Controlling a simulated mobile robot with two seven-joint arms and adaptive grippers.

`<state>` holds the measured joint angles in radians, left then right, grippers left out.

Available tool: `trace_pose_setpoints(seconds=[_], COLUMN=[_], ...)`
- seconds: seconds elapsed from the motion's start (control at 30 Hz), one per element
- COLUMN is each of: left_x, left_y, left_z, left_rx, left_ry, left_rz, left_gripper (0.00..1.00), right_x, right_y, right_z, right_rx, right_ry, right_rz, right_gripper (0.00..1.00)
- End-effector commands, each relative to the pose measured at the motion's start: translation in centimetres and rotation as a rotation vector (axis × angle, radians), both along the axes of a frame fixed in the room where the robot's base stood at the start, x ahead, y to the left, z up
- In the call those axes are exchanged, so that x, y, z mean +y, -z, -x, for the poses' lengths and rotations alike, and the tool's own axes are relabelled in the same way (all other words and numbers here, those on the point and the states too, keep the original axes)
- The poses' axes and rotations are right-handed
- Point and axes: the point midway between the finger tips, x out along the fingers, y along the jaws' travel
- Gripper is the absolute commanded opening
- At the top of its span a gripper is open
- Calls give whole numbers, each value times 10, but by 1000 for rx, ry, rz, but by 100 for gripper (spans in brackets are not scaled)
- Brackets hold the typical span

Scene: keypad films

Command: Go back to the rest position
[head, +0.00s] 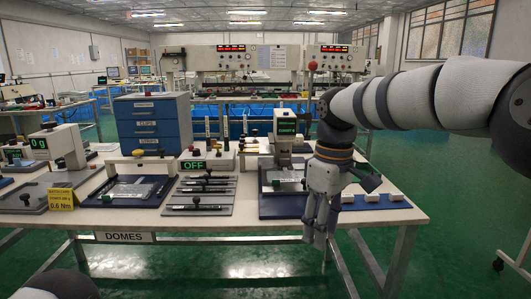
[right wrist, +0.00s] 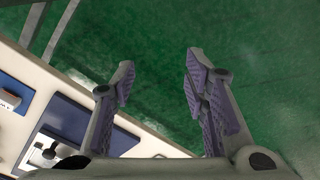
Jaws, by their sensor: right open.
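My right gripper (head: 319,236) hangs fingers down at the front edge of the workbench (head: 270,226), right of the middle in the head view. In the right wrist view the right gripper (right wrist: 160,68) has its purple-padded fingers spread apart, with only green floor between them. It holds nothing. My left gripper does not show; a rounded part at the bottom left of the head view seems to be my left arm.
A blue drawer cabinet (head: 151,125), a display reading OFF (head: 193,165), a press-like device (head: 286,130) and dark fixtures stand on the bench. A yellow sign (head: 61,198) stands at left.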

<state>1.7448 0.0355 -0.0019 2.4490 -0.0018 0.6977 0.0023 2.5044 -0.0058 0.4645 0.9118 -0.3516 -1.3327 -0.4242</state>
Motion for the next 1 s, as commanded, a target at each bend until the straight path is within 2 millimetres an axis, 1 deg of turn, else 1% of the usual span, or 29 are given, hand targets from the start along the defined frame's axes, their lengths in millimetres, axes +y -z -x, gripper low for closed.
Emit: trace_pose_setpoints(seconds=[0.03, 0.07, 0.1, 0.17, 0.2, 0.27, 0.3, 0.37, 0.4, 0.47, 0.5, 0.57, 0.6, 0.7, 0.8, 0.83, 0.9, 1.0], left_x=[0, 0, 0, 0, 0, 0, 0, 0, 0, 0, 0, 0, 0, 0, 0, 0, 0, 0], left_y=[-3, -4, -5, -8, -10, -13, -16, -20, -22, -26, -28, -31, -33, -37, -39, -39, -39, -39], left_z=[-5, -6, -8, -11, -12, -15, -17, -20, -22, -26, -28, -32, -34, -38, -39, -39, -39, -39], left_rx=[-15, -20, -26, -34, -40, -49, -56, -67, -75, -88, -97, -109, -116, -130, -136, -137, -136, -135], left_ry=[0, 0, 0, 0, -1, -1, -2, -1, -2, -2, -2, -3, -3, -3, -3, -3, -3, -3], left_rz=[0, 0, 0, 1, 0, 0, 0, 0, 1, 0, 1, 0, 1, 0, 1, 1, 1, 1], left_gripper=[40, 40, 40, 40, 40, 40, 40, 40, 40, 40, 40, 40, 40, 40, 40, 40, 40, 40], right_x=[1, 3, 5, 6, 6, 4, 1, -7, -14, -28, -38, -55, -67, -92, -107, -110, -113, -113], right_y=[32, 52, 80, 124, 154, 198, 226, 263, 283, 306, 315, 321, 320, 308, 296, 294, 291, 291], right_z=[7, 12, 21, 40, 57, 90, 117, 163, 197, 251, 287, 339, 371, 429, 461, 466, 472, 472], right_rx=[20, 30, 45, 68, 84, 113, 133, 160, 177, 200, 210, 219, 221, 214, 202, 200, 196, 195], right_ry=[14, 26, 45, 81, 112, 170, 217, 297, 356, 449, 512, 603, 658, 756, 810, 819, 829, 830], right_rz=[-9, -19, -30, -51, -64, -82, -92, -99, -98, -86, -71, -38, -12, 51, 97, 104, 113, 113], right_gripper=[41, 41, 41, 41, 41, 41, 41, 41, 41, 41, 41, 41, 41, 41, 41, 41, 41, 41])
